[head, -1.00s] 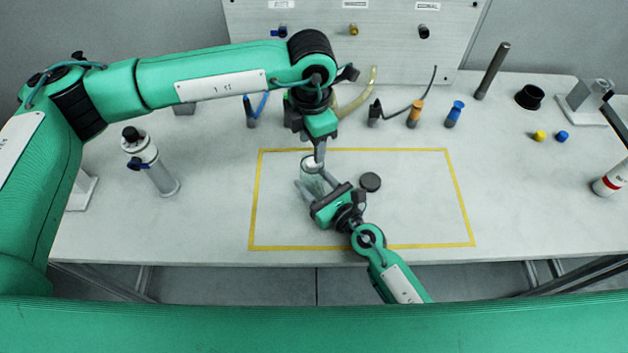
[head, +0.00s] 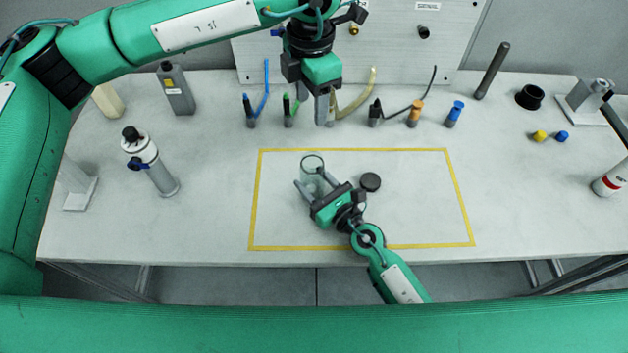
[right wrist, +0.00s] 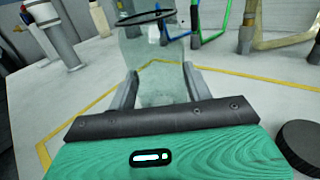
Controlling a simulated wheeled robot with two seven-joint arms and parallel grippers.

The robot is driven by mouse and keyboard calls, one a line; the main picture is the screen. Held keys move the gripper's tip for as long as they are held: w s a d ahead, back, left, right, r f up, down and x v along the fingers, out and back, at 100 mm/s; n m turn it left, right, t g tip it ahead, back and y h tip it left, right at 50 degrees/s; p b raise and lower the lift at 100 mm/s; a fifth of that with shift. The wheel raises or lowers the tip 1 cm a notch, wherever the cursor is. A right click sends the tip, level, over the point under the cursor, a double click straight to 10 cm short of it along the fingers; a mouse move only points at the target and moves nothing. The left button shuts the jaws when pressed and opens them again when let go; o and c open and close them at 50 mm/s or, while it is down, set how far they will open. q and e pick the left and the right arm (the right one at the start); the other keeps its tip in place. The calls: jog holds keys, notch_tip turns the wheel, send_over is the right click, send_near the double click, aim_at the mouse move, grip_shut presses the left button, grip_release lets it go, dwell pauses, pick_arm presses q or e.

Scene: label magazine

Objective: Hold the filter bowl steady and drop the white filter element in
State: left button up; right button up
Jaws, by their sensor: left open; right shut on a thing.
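The clear filter bowl (head: 312,169) stands upright inside the yellow taped outline, its round dark rim open at the top. My right gripper (head: 312,188) is shut on the bowl's sides, one finger on each side. In the right wrist view the see-through bowl (right wrist: 158,84) is between the two grey fingers (right wrist: 160,90). My left gripper (head: 324,112) is open and empty, pointing down above and behind the bowl, apart from it. I cannot clearly make out the white filter element; the bowl's inside looks pale and see-through in both views.
A dark round cap (head: 370,182) lies right of the bowl, close to my right gripper. Several coloured tools and hoses stand along the back. A white-and-grey cylinder (head: 150,163) stands at left. The right part of the outlined area is clear.

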pick_arm(q)
jog(key=shift+r, duration=0.45)
pick_arm(e)
jog(key=o, duration=1.1)
jog(key=shift+v, duration=6.05)
